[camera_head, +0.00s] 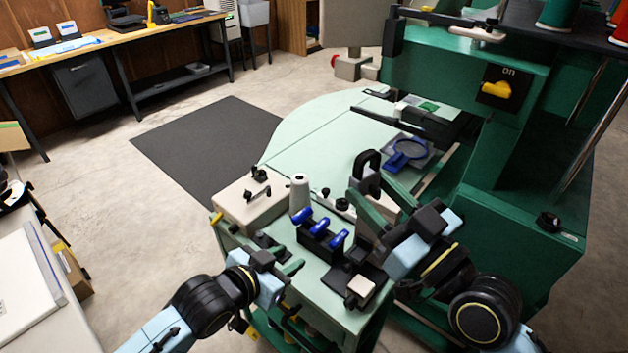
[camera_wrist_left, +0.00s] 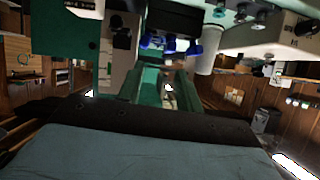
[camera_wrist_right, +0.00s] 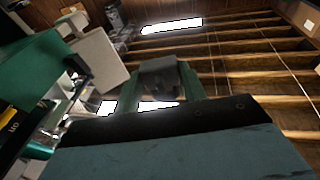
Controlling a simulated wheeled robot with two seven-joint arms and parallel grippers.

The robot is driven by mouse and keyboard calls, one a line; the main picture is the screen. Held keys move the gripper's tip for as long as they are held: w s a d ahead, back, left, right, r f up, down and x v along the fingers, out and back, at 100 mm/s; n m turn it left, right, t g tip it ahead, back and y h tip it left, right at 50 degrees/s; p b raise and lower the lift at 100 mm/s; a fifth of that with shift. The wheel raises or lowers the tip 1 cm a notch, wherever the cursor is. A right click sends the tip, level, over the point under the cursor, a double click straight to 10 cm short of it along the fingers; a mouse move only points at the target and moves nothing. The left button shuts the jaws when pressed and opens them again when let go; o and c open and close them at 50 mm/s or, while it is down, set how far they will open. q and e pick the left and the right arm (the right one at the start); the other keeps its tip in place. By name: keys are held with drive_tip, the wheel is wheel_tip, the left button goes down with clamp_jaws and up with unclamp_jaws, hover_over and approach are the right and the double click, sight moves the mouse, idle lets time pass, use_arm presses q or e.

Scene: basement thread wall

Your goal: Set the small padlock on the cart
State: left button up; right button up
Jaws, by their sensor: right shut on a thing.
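A dark padlock (camera_head: 367,168) with a thick black shackle pointing up is held between the green fingers of my right gripper (camera_head: 382,203). It is raised above the back right part of the cart. In the right wrist view the padlock (camera_wrist_right: 160,72) is a dark, blurred block between the fingertips. The cart (camera_head: 314,270) has a pale green top and stands in front of me. My left gripper (camera_head: 286,254) is low at the cart's left front. Its fingers are apart with nothing between them, as the left wrist view (camera_wrist_left: 166,85) also shows.
The cart top carries a black rack (camera_head: 320,242) with blue-handled things, a white cone (camera_head: 299,192), a cream box (camera_head: 249,198) and a dark block with a pale top (camera_head: 360,287). A large green machine (camera_head: 510,215) stands at right. Bare top shows near the front left.

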use_arm(q)
drive_tip(key=s+d+r+m+t+h, duration=0.1)
drive_tip(key=d+r+h, duration=0.1)
drive_tip(key=r, duration=0.6)
drive_tip(key=d+r+m+h, duration=0.1)
drive_tip(key=d+r+h, duration=0.1)
drive_tip(key=r, duration=0.6)
drive_tip(key=m+h, duration=0.3)
approach(376, 157)
drive_tip(key=x, duration=1.2)
drive_tip(key=shift+g, duration=0.3)
drive_tip(key=shift+s+d, duration=0.1)
clamp_jaws()
use_arm(e)
drive_tip(key=o, duration=1.2)
drive_tip(key=shift+c, duration=0.2)
